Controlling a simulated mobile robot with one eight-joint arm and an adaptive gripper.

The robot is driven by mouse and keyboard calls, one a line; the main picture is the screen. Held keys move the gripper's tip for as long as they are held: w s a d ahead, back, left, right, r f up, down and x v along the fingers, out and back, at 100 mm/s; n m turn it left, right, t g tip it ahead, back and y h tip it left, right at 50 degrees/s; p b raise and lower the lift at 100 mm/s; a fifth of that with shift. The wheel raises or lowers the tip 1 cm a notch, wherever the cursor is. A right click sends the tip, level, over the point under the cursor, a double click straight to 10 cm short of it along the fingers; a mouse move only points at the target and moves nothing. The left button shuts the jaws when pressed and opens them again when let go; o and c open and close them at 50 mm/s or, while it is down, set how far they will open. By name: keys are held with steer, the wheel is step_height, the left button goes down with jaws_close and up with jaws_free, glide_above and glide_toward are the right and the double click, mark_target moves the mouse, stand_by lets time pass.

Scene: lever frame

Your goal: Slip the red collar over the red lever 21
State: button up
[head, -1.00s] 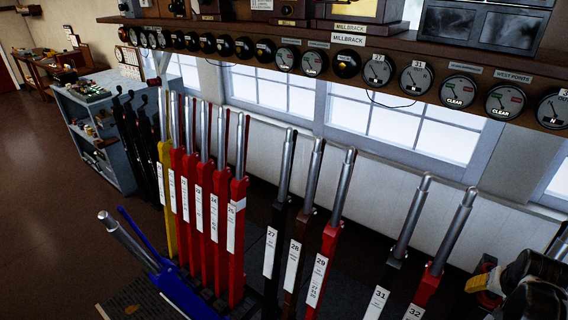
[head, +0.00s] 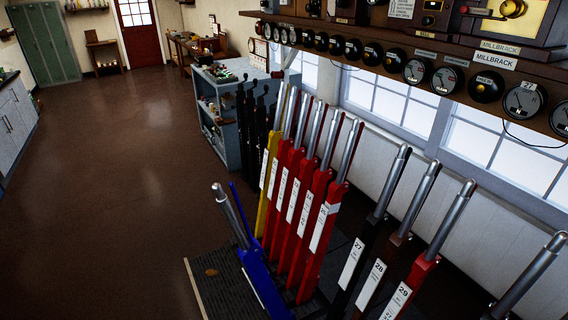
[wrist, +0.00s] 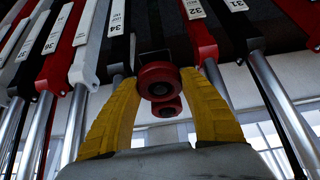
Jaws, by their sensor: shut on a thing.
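My gripper (wrist: 157,90) shows in the wrist view, its two yellow fingers shut on the red collar (wrist: 156,76). The collar looks like two red rounded ends with dark centres, one behind the other. In the head view, a group of red levers (head: 316,235) with steel handles stands right of a yellow lever. Their number plates are too small to read surely, so I cannot tell which is lever 21. My gripper and the collar are not in the head view. In the wrist view the collar is among levers with plates such as 31, 32 and 34.
A blue lever (head: 262,285) leans out in front of the row. Black levers (head: 243,120) and a grey shelf unit (head: 213,130) stand beyond. Levers 27 (head: 360,235), 28 (head: 384,265) and 29 (head: 415,275) are nearer. The brown floor (head: 120,200) at left is clear.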

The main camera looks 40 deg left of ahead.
steer(key=shift+r+p, duration=2.4)
steer(key=shift+r, duration=1.45)
steer(key=shift+f, duration=0.1)
